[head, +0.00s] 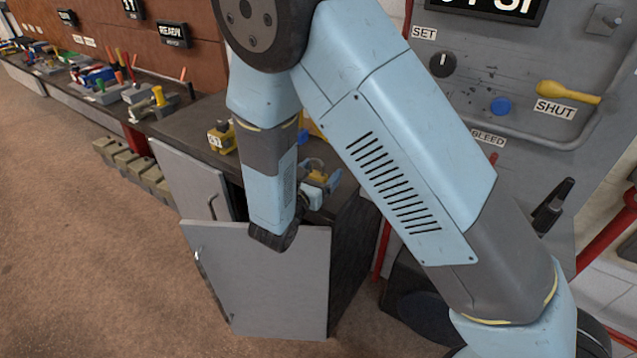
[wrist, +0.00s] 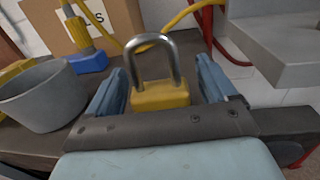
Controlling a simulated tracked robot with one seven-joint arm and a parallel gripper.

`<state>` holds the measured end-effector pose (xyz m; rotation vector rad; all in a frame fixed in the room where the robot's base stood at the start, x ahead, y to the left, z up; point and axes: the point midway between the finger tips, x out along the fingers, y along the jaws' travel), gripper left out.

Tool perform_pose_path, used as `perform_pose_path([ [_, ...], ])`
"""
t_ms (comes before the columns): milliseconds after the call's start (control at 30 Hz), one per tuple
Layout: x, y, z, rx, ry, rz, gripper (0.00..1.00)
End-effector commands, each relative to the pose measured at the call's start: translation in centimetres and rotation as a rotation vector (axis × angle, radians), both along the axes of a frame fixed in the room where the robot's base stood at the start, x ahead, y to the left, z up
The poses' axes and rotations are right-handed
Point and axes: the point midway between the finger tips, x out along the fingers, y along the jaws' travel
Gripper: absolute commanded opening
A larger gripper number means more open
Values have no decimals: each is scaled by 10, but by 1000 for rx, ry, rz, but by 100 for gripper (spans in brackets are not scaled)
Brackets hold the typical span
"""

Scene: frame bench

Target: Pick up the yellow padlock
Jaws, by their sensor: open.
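The yellow padlock (wrist: 160,95) stands upright on the dark bench top in the wrist view, its grey metal shackle up. My gripper (wrist: 162,78) is open, with one blue finger on each side of the padlock. A gap shows between the padlock and each finger, and I see no grip on it. The lower part of the padlock is hidden behind the gripper's palm edge. In the head view the padlock (head: 318,176) shows small beside my gripper, partly hidden by my arm.
A grey bowl (wrist: 45,97) stands close left of my gripper. Behind are a blue-based yellow tool (wrist: 85,58), a cardboard box (wrist: 115,18) and a yellow hose (wrist: 185,14). A grey ledge (wrist: 280,50) juts in at right. A cabinet door (head: 265,285) hangs open below the bench.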

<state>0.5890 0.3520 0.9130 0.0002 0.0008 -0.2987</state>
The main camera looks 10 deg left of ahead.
Motion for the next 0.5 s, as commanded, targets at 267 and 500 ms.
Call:
perform_pose_path([
  [267,0,0,0,0,0,0,63],
  [500,0,0,0,0,0,-1,40],
])
